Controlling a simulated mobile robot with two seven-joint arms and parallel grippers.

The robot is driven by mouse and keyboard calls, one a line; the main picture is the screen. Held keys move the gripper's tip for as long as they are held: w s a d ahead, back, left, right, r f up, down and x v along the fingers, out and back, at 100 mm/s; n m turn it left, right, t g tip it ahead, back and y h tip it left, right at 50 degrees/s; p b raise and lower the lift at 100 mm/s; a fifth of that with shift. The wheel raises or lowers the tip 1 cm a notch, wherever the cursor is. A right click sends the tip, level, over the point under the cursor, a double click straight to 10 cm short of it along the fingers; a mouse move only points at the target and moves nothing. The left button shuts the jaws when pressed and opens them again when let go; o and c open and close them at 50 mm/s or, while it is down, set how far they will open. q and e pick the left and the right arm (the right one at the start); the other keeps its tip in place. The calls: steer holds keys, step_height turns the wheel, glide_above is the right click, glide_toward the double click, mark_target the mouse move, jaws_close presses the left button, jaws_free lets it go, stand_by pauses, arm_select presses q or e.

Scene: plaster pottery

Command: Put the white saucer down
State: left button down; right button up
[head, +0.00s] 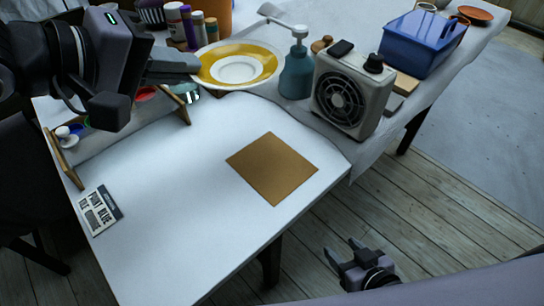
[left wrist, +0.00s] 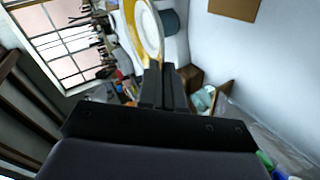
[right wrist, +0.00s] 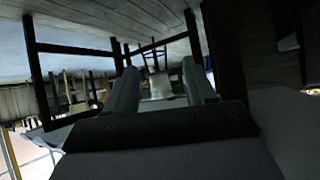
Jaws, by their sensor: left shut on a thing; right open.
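The white saucer (head: 237,70) is round with a greyer centre. I cannot tell whether the saucer touches the plate. My right gripper (head: 342,254) is open and empty, low beyond the table's front edge; its spread fingers (right wrist: 160,85) show in the right wrist view.
A brown square board (head: 272,168) lies on the white table (head: 180,220), with clear room around it. A teal pump bottle (head: 297,72), a fan box (head: 350,95) and a blue toolbox (head: 424,42) stand right of the plate. A printed card (head: 100,211) lies left.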

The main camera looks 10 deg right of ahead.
arm_select(q)
steer(key=d+r+m, duration=0.1)
steer(key=s+d+r+m+g+h, duration=0.1)
steer(key=shift+s+r, duration=0.25)
steer(key=shift+r, duration=0.05)
steer(key=shift+s+d+r+g, duration=0.1)
steer(key=shift+s+d+g, duration=0.15)
steer(key=shift+g, duration=0.15)
steer(key=b, duration=0.1)
glide_above(222, 176)
step_height(222, 176, down, 9)
step_height(222, 176, down, 6)
steer(key=shift+a+r+b, duration=0.1)
steer(key=shift+r+b, duration=0.1)
steer(key=shift+b, duration=0.25)
steer(key=shift+f, duration=0.5)
step_height(222, 176, down, 4)
steer(key=shift+f+b, duration=0.1)
steer(key=shift+b, duration=0.25)
arm_select(e)
steer(key=shift+w+a+f, duration=0.1)
steer(key=shift+w+a, duration=0.25)
steer(key=shift+a, duration=0.4)
